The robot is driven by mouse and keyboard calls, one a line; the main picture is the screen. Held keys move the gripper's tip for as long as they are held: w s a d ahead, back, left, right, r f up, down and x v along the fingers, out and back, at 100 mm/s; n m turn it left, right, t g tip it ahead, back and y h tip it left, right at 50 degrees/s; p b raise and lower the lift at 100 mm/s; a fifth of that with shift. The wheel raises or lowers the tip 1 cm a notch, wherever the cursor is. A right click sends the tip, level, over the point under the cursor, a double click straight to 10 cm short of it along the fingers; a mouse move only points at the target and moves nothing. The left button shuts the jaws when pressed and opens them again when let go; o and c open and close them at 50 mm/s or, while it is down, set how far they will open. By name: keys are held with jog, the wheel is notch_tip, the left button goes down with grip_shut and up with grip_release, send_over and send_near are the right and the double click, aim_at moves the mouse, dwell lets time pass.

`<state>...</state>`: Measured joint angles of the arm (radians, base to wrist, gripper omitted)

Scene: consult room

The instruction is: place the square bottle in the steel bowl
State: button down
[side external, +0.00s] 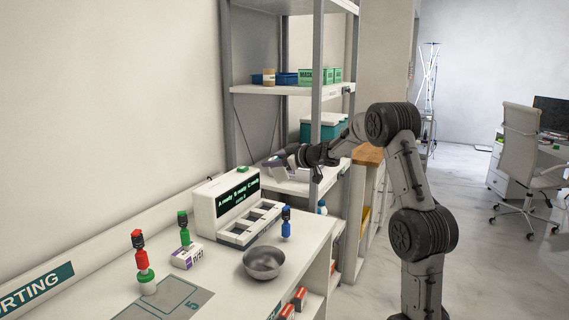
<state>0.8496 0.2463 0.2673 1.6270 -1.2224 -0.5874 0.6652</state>
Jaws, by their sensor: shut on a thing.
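The steel bowl (264,263) stands upright on the white counter, near its right edge, and looks empty. My gripper (283,159) is up behind the bowl, in front of the lower shelf of the rack, pointing left. It is shut on a small pale thing (274,161) at its fingertips. The thing is too small and too covered by the fingers for me to tell whether it is the square bottle. I cannot pick out a square bottle elsewhere in view. The gripper is well above the counter and apart from the bowl.
A white device with a display (235,207) stands behind the bowl. A blue-capped bottle (286,224), a green one (184,229), a red one (140,258) and a small white-purple box (187,256) stand on the counter (228,287). The rack's post (316,100) is close to my arm.

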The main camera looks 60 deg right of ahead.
jog(key=w+a+n+g+y, duration=0.2)
jog(key=a+n+y, duration=0.4)
jog(key=a+n, duration=0.2)
jog(key=n+g+y, duration=0.5)
jog(key=n+g, duration=0.1)
jog(key=n, duration=1.2)
send_over(254, 275)
jog(key=s+d, duration=0.2)
jog(key=d, duration=0.1)
notch_tip(254, 275, down, 6)
jog(key=shift+n+h, duration=0.3)
jog(key=shift+s+f, duration=0.2)
jog(key=shift+f, duration=7.85)
jog(key=shift+c, duration=1.7)
grip_release()
